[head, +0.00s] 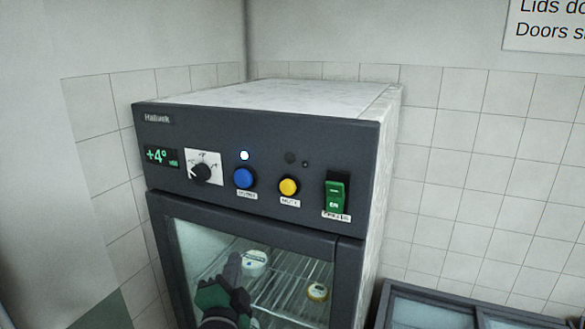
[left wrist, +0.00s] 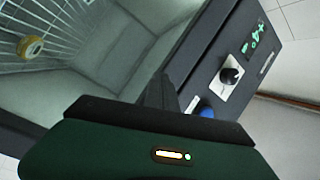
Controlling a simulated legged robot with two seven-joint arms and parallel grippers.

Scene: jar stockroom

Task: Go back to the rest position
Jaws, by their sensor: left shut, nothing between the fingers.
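My left gripper (head: 233,262) is in front of the fridge's glass window, below the control panel. Its dark fingers point up and are shut with nothing between them. In the left wrist view the shut fingers (left wrist: 158,93) show near the panel's lower edge, close to the blue button (left wrist: 203,112); I cannot tell whether they touch anything. My right gripper is in neither view.
The fridge (head: 255,150) has a dark panel with a +4° display (head: 160,156), dial (head: 201,172), yellow button (head: 289,187) and green switch (head: 335,196). Jars (head: 317,291) stand on wire racks inside. A low glass-topped unit (head: 430,312) stands at right.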

